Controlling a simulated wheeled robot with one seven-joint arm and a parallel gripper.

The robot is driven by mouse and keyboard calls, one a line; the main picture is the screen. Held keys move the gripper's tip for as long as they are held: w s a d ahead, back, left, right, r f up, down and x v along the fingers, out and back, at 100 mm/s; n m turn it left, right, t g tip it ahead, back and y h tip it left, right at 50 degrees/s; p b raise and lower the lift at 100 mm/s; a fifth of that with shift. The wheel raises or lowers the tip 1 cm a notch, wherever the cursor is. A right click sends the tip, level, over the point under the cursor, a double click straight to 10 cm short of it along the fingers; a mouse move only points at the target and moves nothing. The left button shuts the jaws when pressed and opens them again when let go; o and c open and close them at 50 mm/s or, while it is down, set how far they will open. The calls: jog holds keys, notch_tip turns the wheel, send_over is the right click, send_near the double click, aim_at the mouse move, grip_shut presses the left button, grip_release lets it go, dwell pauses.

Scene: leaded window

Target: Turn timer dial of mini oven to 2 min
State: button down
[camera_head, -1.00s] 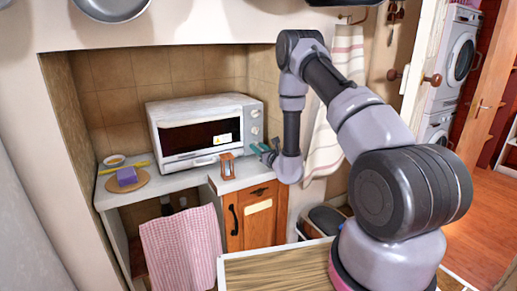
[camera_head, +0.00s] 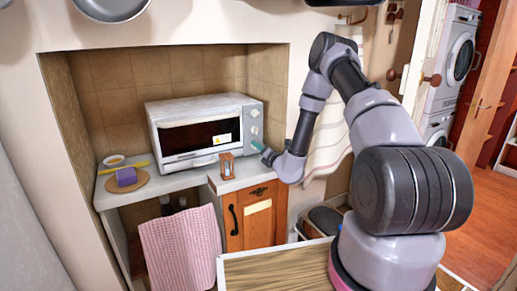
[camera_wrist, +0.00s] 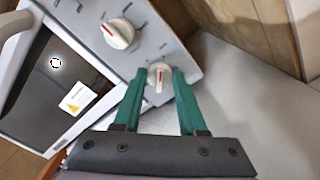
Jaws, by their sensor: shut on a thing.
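The white mini oven (camera_head: 185,107) stands on the counter, its control panel (camera_head: 251,103) on the right side of its front. In the wrist view, my teal-fingered gripper (camera_wrist: 155,76) is shut on the lower white dial (camera_wrist: 160,77), one finger on each side of it. Another white dial (camera_wrist: 118,34) with a red mark sits further up the panel, clear of the fingers. The labels are too small to read. In the head view my gripper (camera_head: 258,147) reaches the panel's lower part and hides the held dial.
A wooden-framed hourglass (camera_head: 227,166) stands on the counter just in front of the oven, left of my gripper. A purple sponge (camera_head: 126,176) lies on a round board at the left. A pink checked towel (camera_head: 180,248) hangs below the counter.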

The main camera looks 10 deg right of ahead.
jog(key=shift+m, duration=0.7)
jog(key=c, duration=0.5)
grip_release()
jog(key=shift+s, duration=0.1)
jog(key=v, duration=1)
jog(key=shift+s, duration=0.35)
jog(key=shift+d, duration=0.15)
